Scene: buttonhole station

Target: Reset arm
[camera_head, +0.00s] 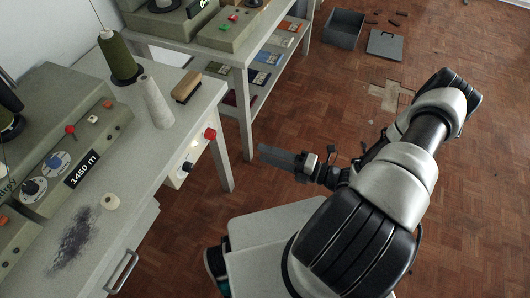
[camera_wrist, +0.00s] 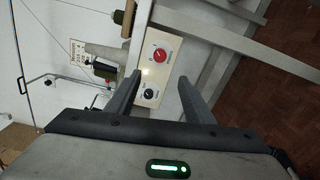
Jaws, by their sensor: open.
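My gripper (camera_head: 292,158) is at the end of my bent arm, over the parquet floor to the right of the workbench (camera_head: 178,138). It is empty and does not touch the bench. In the wrist view its two fingers (camera_wrist: 160,98) are apart, with nothing held between them. Beyond them is a cream control panel (camera_wrist: 157,73) with a red knob and a black knob. In the head view that panel (camera_head: 186,163) is on the bench's right side.
A second bench with a shelf is behind. A grey open box (camera_head: 343,28) sits on the floor. Floor at right is largely clear.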

